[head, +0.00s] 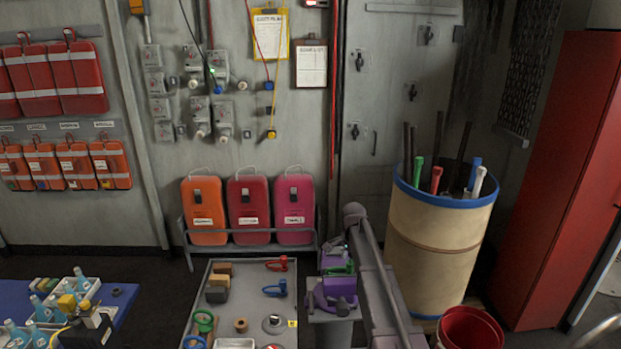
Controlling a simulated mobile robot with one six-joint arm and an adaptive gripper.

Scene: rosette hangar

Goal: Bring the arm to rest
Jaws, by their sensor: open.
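The task names only my arm, and I cannot make out a gripper in the head view. A grey beam with a rounded top end (355,212) and a long bar rises from the bottom edge right of centre. I cannot tell whether it is part of my arm. Beside it, a grey stand (335,311) bears purple parts (341,286) with a green piece (340,268) behind them. No fingertips show among these parts.
A grey tray table (250,318) holds red, blue and green fittings and small blocks. A beige barrel (440,250) with rods and a red bucket (468,328) stand right. Bottles (81,280) stand on a blue surface left. Red and orange cases (249,212) line the wall.

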